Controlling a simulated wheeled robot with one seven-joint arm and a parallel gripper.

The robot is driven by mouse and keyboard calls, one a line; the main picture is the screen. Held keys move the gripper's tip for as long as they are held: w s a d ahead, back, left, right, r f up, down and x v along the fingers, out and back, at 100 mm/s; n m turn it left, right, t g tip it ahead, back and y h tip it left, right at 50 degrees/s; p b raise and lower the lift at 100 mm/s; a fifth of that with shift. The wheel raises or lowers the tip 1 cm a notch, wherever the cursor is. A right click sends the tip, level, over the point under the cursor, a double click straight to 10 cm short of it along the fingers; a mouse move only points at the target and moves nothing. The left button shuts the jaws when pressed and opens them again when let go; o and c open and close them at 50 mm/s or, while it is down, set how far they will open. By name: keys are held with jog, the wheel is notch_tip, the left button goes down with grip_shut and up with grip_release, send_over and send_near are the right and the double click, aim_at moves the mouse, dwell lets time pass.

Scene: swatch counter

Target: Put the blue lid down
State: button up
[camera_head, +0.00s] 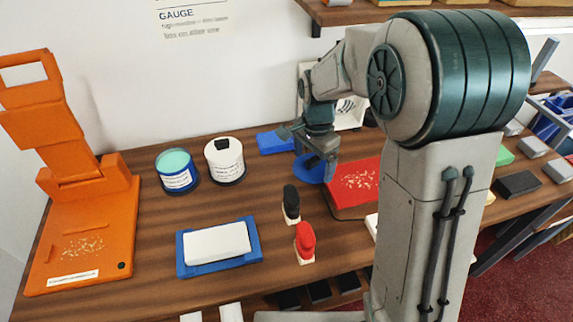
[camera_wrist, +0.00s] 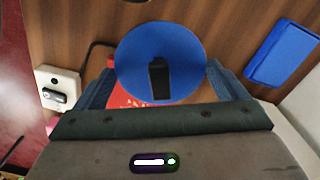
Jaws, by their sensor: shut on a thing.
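The blue lid (camera_head: 306,168) is a round disc held at my gripper (camera_head: 320,150) over the back middle of the counter, by the red box. In the wrist view the lid (camera_wrist: 160,45) shows its flat face and a black knob, between the fingers of my gripper (camera_wrist: 160,88). My gripper is shut on the lid. I cannot tell how high the lid is above the counter. A blue tub (camera_head: 178,181) at the left shows a mint-coloured top. A white tub (camera_head: 225,165) beside it has a white top with a black knob.
The red box (camera_head: 357,180) is right of the lid. A flat blue piece (camera_head: 275,142) lies behind it. Black (camera_head: 291,204) and red (camera_head: 305,242) stamps stand in front. A blue tray (camera_head: 188,268) holds a white block. An orange stand (camera_head: 70,215) is at left. Bare wood lies between tubs and stamps.

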jog(key=p, duration=0.2)
send_over(287, 175)
notch_tip(287, 175, down, 5)
jog(key=shift+s+f, duration=0.1)
jog(key=shift+f, duration=2.1)
jog(key=shift+f, duration=0.15)
jog(key=o, duration=0.6)
jog(key=shift+o, duration=0.2)
